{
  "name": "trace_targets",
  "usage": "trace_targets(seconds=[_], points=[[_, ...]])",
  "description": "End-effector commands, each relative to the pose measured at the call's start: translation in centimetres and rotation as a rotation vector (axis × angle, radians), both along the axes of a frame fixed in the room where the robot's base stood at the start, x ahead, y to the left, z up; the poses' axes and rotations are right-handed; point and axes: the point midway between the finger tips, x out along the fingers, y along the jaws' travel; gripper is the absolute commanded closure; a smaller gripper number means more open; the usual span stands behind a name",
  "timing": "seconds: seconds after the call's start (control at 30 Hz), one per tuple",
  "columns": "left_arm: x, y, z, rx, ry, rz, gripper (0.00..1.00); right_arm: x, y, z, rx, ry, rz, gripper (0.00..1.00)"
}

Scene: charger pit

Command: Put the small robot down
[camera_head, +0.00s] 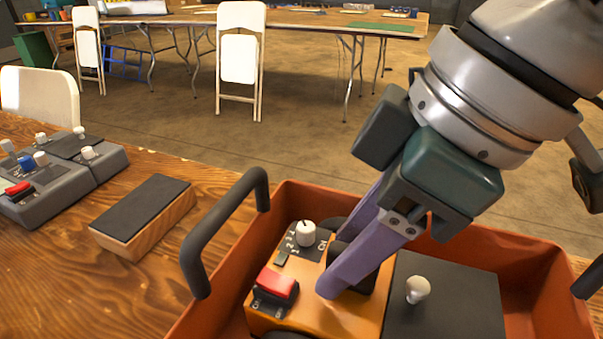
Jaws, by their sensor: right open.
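The small robot (309,317) appears to be the orange-yellow box with a white dial, a red rocker switch and black parts. It sits inside an orange tray (187,327), low in the view. A dark panel with a pale knob (418,290) is beside it; I cannot tell whether it is part of the same body. My right gripper (341,262) points down with purple fingers apart, on either side of a black raised part of the small robot. The fingers hide some of that part, and contact is unclear. My left gripper is out of view.
The tray has a dark handle (222,232) rising at its left. On the wooden table (85,270) are a wooden block with a black top (143,216) and a grey control box (50,196) with knobs. White folding chairs and a long table (330,24) stand behind.

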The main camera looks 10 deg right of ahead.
Motion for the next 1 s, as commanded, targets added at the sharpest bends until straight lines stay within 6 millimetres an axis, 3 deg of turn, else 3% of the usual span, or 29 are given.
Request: trace_targets(seconds=[0.3,0.5,0.7,1.0], points=[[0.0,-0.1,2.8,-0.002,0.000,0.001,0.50,-1.3,-2.1,6.5,-0.002,-0.003,-0.001,0.50],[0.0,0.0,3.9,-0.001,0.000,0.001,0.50,-2.1,-3.3,9.7,-0.002,-0.001,-0.002,0.50],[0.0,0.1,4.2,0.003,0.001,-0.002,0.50,-2.5,-3.7,10.9,-0.001,0.000,-0.001,0.50],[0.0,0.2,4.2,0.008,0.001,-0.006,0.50,-2.5,-3.7,10.9,0.000,0.002,-0.001,0.50]])
